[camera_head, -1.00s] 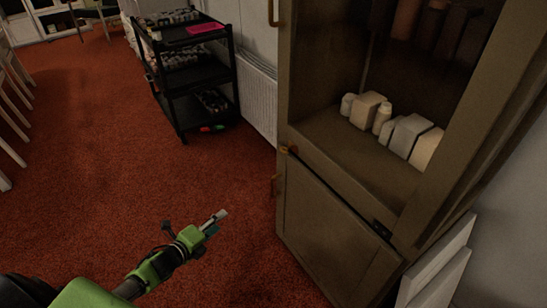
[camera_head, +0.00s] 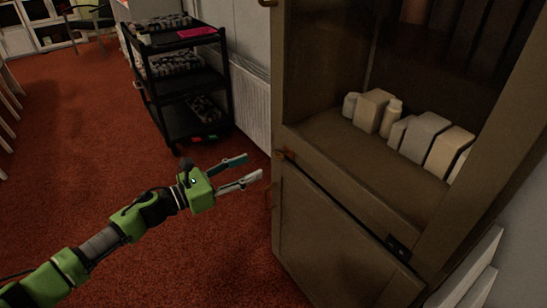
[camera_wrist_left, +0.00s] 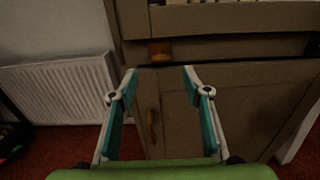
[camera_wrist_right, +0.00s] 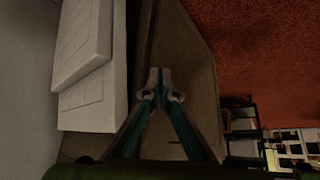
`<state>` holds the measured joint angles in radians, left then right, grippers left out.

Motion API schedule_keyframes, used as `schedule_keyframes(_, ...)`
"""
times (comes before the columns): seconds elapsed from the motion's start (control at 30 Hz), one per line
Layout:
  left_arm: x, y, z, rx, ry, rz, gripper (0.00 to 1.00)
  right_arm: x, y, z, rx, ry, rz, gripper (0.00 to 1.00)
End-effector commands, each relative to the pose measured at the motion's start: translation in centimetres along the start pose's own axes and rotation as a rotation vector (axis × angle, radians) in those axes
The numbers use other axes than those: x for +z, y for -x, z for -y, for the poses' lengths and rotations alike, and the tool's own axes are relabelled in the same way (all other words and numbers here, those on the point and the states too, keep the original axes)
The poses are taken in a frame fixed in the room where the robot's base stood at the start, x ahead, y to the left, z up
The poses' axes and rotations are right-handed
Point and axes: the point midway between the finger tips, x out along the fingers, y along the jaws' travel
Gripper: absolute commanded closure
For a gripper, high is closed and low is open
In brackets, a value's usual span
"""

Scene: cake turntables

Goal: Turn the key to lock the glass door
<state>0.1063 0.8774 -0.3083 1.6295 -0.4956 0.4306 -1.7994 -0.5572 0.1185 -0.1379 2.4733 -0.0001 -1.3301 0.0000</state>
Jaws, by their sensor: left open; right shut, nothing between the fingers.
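The tall brown cabinet (camera_head: 345,215) has an upper glass door (camera_head: 400,85) that looks closed, with boxes and bottles behind it. A small brass-coloured piece, apparently the key (camera_head: 288,154), sits at the lower left corner of that door. It also shows in the left wrist view (camera_wrist_left: 160,52); its exact angle is too small to tell. My left gripper (camera_head: 252,167) is open and empty, just left of the key and apart from it. In the left wrist view the key appears beyond the gap between the fingertips (camera_wrist_left: 160,72). My right gripper (camera_wrist_right: 160,72) is shut and empty near brown panelling.
The cabinet's lower door has a brass handle (camera_wrist_left: 153,122) below the key. A black trolley (camera_head: 180,85) and a white radiator (camera_head: 248,105) stand behind, to the left. White panels (camera_wrist_right: 85,60) are beside the right gripper. Red carpet on the left is open floor.

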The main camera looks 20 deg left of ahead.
Motion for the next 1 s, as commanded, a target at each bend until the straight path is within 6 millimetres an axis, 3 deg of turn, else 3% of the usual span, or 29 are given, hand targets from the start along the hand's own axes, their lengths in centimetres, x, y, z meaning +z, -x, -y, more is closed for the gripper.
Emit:
schedule_keyframes(0.3, 0.1, -5.9, 0.0, 0.0, 0.002, 0.003, 0.56, -0.8, -0.2, 0.1, -0.002, 0.001, -0.034, 1.0)
schedule_keyframes(0.5, 0.0, -8.3, 0.0, 0.001, 0.003, 0.002, 0.56, -1.3, -0.2, 0.1, -0.003, 0.001, -0.055, 1.0)
schedule_keyframes(0.93, 0.0, -9.2, 0.0, 0.001, 0.003, 0.0, 0.56, -1.6, -0.2, 0.2, -0.005, 0.002, -0.067, 1.0)
schedule_keyframes(1.0, 0.0, -9.2, 0.0, 0.001, 0.003, 0.0, 0.74, -1.6, -0.2, 0.3, -0.005, 0.002, -0.067, 1.0)
